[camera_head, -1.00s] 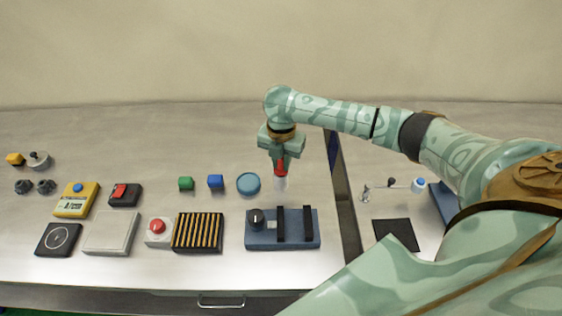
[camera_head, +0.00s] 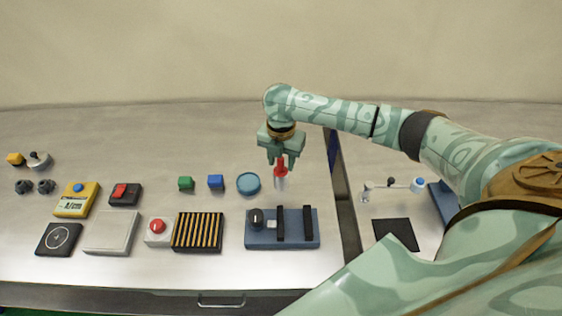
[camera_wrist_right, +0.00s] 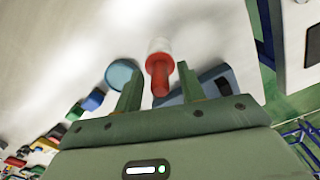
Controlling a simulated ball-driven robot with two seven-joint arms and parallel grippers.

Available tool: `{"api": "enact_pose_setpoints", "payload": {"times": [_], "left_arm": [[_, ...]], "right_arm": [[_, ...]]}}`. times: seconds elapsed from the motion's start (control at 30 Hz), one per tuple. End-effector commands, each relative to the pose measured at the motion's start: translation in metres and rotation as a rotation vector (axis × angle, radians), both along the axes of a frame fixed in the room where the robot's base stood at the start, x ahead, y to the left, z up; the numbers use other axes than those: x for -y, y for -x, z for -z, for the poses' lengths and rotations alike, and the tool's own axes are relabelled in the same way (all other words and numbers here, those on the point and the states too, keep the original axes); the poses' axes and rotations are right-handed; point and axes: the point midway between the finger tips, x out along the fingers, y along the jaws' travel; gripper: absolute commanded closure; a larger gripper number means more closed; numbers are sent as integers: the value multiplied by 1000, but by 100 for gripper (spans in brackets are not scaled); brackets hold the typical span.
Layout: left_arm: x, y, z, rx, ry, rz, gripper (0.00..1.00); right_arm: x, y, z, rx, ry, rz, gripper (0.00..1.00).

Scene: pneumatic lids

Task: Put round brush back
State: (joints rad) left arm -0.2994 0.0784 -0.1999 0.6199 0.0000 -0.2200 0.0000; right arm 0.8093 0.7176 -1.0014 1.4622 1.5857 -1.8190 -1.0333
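The round brush (camera_head: 281,172) has a red handle and a pale, translucent lower end. It looks upright over the metal table, right of the blue round dish (camera_head: 248,183); I cannot tell whether its lower end touches the table. My right gripper (camera_head: 282,163) is directly above it with its fingers spread on either side of the handle. In the right wrist view the brush (camera_wrist_right: 160,72) shows between the two green fingers (camera_wrist_right: 160,88), with gaps on both sides. My left gripper is not in view.
A blue fixture with black bars (camera_head: 267,240) lies in front of the brush. Green (camera_head: 185,183) and blue (camera_head: 215,181) blocks stand left of the dish. A dark gap (camera_head: 343,195) separates the right table, which bears a black mat (camera_head: 396,234). The table behind is bare.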

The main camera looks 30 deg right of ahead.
Motion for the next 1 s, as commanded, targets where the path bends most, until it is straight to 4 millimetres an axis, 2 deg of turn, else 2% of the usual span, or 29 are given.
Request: {"api": "enact_pose_setpoints", "payload": {"times": [0.3,0.5,0.67,1.0], "left_arm": [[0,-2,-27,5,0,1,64],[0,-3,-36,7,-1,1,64],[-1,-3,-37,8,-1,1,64],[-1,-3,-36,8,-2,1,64]], "right_arm": [[0,-1,-80,4,1,-1,60],[0,-1,-111,3,0,0,60],[0,0,-118,1,-1,0,60],[0,0,-118,-1,-1,0,60]]}}
